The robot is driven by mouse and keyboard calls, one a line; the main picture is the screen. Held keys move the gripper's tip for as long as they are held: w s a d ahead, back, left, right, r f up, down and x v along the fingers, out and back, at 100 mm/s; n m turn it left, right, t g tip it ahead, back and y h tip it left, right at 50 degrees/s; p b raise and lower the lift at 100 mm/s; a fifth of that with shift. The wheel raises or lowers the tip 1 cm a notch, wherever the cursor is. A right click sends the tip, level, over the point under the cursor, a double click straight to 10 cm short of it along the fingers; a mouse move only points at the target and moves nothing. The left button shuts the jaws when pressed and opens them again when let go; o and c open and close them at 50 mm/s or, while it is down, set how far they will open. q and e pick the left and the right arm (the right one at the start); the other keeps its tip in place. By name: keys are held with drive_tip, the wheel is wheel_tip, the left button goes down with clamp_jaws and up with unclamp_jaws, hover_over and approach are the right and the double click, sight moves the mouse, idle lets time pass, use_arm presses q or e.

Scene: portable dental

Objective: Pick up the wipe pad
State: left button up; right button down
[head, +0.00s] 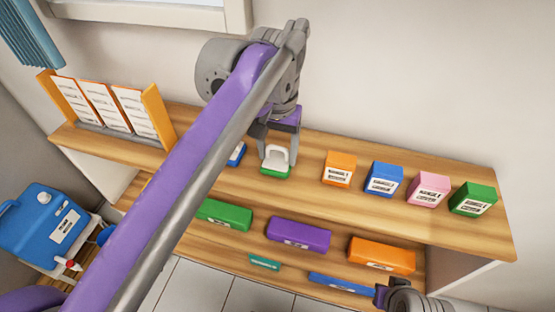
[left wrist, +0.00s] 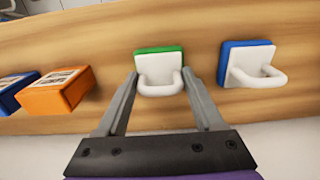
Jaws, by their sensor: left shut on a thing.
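A wipe pad with a green base and a white loop handle (head: 276,160) is on the top shelf board, near the middle. It also shows in the left wrist view (left wrist: 159,70). My left gripper (head: 277,142) reaches down from above and is shut on this green pad's white handle, one finger at each side. The pad appears to be at board level; I cannot tell whether it is lifted. A second pad with a blue base (head: 236,155) is beside it, partly hidden by my arm. Part of my right arm's end (head: 405,296) shows at the bottom edge; its fingers are unclear.
Orange (head: 339,168), blue (head: 383,179), pink (head: 428,189) and green (head: 473,199) boxes stand right of the pad on the wooden shelf (head: 400,214). An orange card rack (head: 157,112) stands at the left end. Lower boards hold coloured boxes. A blue canister (head: 40,222) is at left.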

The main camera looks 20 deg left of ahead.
use_arm(q)
drive_tip(key=shift+c, duration=0.3)
wheel_tip(320, 180, up, 10)
drive_tip(key=shift+r+p, duration=0.1)
drive_tip(key=shift+p, duration=0.9)
